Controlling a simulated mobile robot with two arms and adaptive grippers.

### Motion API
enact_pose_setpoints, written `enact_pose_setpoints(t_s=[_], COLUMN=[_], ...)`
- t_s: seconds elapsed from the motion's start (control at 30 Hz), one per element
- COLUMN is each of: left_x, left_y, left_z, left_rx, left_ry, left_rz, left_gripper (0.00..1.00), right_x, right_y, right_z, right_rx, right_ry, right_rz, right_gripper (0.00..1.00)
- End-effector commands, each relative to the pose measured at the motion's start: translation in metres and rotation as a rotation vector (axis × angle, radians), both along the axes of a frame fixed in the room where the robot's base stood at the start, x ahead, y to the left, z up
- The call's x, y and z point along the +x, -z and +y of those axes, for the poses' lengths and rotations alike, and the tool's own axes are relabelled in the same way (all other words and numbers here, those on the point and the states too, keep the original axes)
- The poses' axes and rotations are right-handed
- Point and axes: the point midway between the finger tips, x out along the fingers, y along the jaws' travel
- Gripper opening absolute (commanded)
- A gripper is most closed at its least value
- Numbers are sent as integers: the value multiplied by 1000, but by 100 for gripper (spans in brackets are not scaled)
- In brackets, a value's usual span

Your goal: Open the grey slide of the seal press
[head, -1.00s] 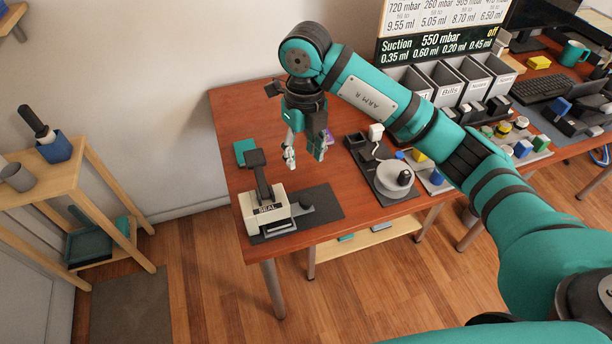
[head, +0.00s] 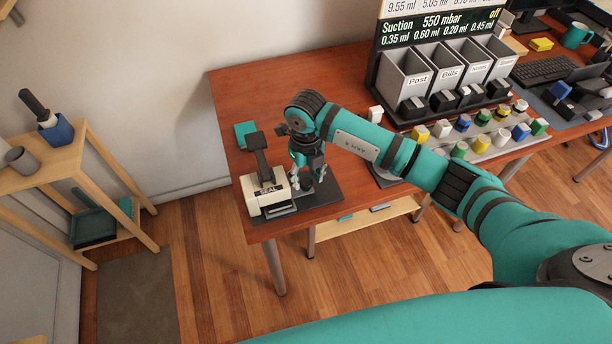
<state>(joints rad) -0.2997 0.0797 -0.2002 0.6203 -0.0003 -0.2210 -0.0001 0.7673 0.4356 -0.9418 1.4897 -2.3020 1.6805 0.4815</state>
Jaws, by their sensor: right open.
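The seal press (head: 262,194) is a cream block labelled SEAL, with a black lever raised above it. It stands on a dark mat (head: 328,200) at the table's front left corner. A grey part (head: 281,209) shows low at its front right side; I cannot tell how far the slide is out. My right gripper (head: 309,184) is open and low over the mat, just right of the press. It hides the spot where the slide's dark knob showed earlier. I cannot tell whether the fingers touch the knob. My left gripper is not in view.
A teal pad (head: 245,133) lies behind the press. A row of coloured blocks (head: 480,135) and labelled bins (head: 440,75) stand to the right. A wooden shelf (head: 75,170) is at the far left. The table (head: 255,90) is clear behind the arm.

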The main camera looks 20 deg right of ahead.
Motion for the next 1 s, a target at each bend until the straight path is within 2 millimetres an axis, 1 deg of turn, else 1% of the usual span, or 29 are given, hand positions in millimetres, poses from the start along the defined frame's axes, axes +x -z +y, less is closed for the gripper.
enact_pose_setpoints(t_s=[0.03, 0.17, 0.43, 0.77, 1.0], left_x=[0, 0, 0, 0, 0], left_y=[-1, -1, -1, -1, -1], left_z=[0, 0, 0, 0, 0], left_rx=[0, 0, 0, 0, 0], left_ry=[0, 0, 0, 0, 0], left_rz=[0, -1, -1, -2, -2], left_gripper=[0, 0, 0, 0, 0], right_x=[0, 0, 0, 0, 0], right_y=[5, 11, 12, 12, 12], right_z=[0, 1, 0, 0, 0], right_rx=[0, 1, 0, 0, 0], right_ry=[1, -1, -1, -1, -1], right_rz=[2, 0, 0, 0, 0], right_gripper=[43, 43, 43, 0, 0])
